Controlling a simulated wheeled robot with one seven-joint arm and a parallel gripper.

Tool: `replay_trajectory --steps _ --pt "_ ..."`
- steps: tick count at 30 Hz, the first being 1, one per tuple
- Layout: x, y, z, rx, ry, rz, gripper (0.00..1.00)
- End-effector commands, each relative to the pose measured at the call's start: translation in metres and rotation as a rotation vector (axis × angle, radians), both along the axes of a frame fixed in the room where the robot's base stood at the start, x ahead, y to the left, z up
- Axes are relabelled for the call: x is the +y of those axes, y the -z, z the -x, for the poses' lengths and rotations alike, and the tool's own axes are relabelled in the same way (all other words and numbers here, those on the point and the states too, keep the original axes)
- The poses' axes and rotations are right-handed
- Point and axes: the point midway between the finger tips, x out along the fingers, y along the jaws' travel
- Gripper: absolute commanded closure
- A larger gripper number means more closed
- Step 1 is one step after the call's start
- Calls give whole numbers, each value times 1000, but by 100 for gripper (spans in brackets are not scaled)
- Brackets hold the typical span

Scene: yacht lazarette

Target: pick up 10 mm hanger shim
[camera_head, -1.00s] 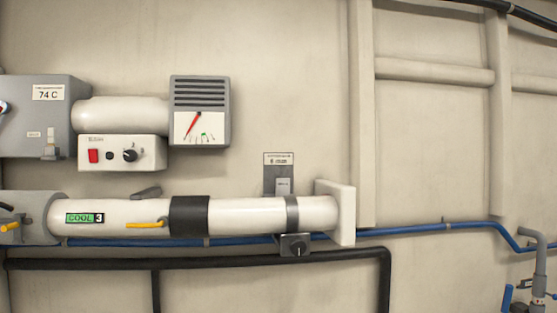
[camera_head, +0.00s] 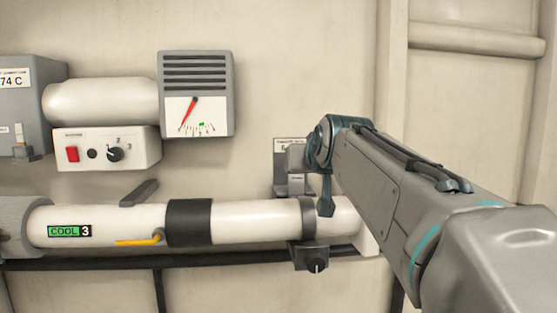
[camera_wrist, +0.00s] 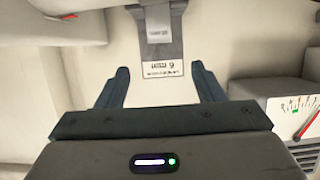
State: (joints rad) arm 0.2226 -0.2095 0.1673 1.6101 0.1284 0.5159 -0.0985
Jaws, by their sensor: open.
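No part can be read as marked 10 mm. A grey hanger plate (camera_head: 280,184) stands on the wall above the white pipe, with a small lighter grey tagged piece (camera_wrist: 159,22) on it; whether this is the shim I cannot tell. A printed placard (camera_wrist: 163,67) is fixed at the plate's end and shows upside down in the wrist view; its text is not clearly legible. My gripper (camera_wrist: 161,74) is open and empty, its two fingers on either side of the placard. In the head view my gripper (camera_head: 318,166) partly hides the plate.
A gauge box (camera_head: 196,92) and a switch box (camera_head: 107,148) are to the left. The wall above the plate is bare.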

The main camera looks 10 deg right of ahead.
Motion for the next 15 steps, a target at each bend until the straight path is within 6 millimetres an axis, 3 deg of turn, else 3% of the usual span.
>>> replay_trajectory --steps 15 --pt "2 32 -89 7 -4 -1 38"
